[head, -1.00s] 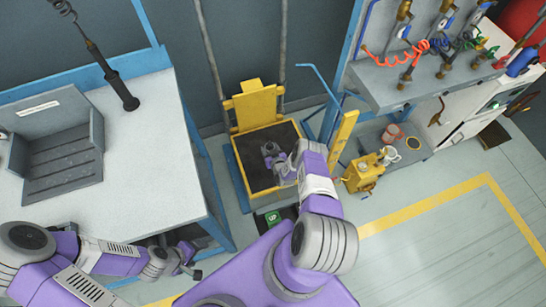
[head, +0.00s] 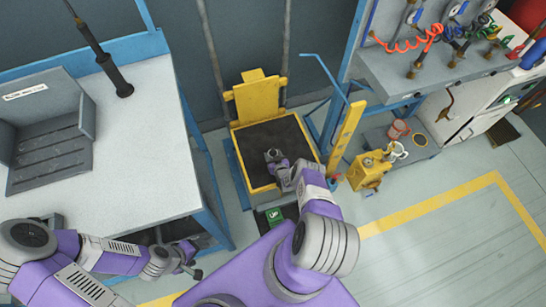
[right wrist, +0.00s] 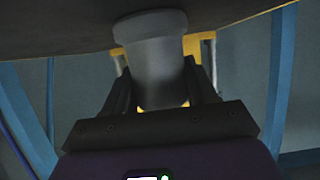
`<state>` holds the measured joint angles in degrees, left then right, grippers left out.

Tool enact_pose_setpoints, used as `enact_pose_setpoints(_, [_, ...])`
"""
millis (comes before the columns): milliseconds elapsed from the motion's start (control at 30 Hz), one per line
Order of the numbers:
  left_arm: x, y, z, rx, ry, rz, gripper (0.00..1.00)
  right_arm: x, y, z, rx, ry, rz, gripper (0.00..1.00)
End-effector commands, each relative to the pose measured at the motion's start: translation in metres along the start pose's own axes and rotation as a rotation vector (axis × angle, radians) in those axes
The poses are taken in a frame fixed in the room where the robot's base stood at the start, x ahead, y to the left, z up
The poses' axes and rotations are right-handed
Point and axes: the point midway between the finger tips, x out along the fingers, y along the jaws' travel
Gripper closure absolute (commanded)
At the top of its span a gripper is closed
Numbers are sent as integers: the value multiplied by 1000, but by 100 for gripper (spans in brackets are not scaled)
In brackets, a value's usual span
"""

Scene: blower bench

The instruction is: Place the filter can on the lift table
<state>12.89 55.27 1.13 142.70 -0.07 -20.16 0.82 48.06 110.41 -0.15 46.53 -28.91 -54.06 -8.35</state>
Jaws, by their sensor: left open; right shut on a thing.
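The lift table (head: 292,130) has a dark top in a yellow frame, with a yellow back plate, in the middle of the head view. My right gripper (head: 274,160) is over the table's dark top, shut on a small grey piece that I take to be the filter can (right wrist: 152,65). In the right wrist view the grey piece stands between the fingers (right wrist: 160,90), its wider end against a broad dark surface. I cannot tell whether it touches the table. My left gripper (head: 190,263) is open and empty, low beside the workbench.
A white workbench (head: 150,150) with a grey tray (head: 50,160) stands left. A blue bent rail (head: 325,70) and a yellow post (head: 345,135) rise right of the table. A green UP pedal (head: 274,215) lies in front.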

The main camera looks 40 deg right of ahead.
Motion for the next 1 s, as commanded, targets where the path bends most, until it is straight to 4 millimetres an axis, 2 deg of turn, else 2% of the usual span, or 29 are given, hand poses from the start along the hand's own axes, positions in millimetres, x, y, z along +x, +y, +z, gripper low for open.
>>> enact_pose_setpoints(233, [-1, 0, 0, 0, 0, 0, 30, 1, 0, 1, -1, 2, 1, 81])
enact_pose_setpoints(267, [-1, 0, 0, 0, 0, 0, 30, 1, 0, 2, -1, -1, 0, 42])
enact_pose_setpoints(400, [-1, 0, 0, 0, 0, 0, 30, 1, 0, 2, 0, -1, 0, 20])
enact_pose_setpoints(433, [-1, 0, 0, 0, 0, 0, 30, 1, 0, 2, 0, -1, 0, 18])
enact_pose_setpoints(833, [-1, 0, 0, 0, 0, 0, 30, 0, 0, -2, 1, 0, 0, 18])
enact_pose_setpoints(1000, [-22, 8, 1, 0, 0, 0, 30, -29, 0, -5, 1, -4, 0, 18])
